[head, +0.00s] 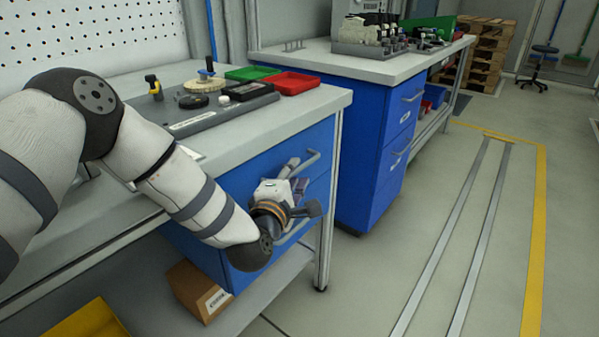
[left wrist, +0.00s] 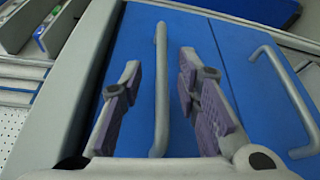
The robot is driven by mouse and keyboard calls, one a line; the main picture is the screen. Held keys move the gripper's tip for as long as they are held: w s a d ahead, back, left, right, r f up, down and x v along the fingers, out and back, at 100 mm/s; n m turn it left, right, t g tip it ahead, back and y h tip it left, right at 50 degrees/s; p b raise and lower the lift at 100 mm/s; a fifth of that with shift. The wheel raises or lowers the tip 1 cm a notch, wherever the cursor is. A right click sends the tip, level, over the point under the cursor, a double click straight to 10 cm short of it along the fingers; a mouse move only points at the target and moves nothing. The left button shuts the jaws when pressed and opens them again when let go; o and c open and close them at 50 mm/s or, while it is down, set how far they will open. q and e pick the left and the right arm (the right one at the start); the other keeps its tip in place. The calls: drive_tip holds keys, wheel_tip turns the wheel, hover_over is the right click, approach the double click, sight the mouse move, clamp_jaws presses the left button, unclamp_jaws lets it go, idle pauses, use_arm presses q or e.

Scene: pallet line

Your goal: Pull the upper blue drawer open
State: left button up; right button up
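The upper blue drawer (head: 257,169) is under the near bench and looks shut. Its pale bar handle (head: 308,160) shows partly beyond my gripper. In the left wrist view the handle (left wrist: 160,90) runs upright across the blue drawer front (left wrist: 140,42). My left gripper (head: 297,176) is in front of the drawer. Its purple-padded fingers (left wrist: 160,78) are open, one on each side of the handle, with a visible gap on both sides. The lower drawer (left wrist: 240,65) with its own handle (left wrist: 287,100) is to the right in that view. My right gripper is not in view.
The near bench top (head: 325,93) overhangs the drawers, with red (head: 291,83) and green (head: 252,73) trays on it. A bench leg (head: 325,230) stands right of the drawers. A second blue cabinet (head: 360,150) is beyond. The floor at right is clear.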

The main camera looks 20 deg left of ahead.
sight(299, 171)
use_arm(q)
drive_tip(key=w, duration=0.3)
drive_tip(key=shift+w+f, duration=0.2)
drive_tip(key=shift+w, duration=0.15)
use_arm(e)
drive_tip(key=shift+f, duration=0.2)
use_arm(q)
clamp_jaws()
drive_tip(key=shift+d, duration=0.1)
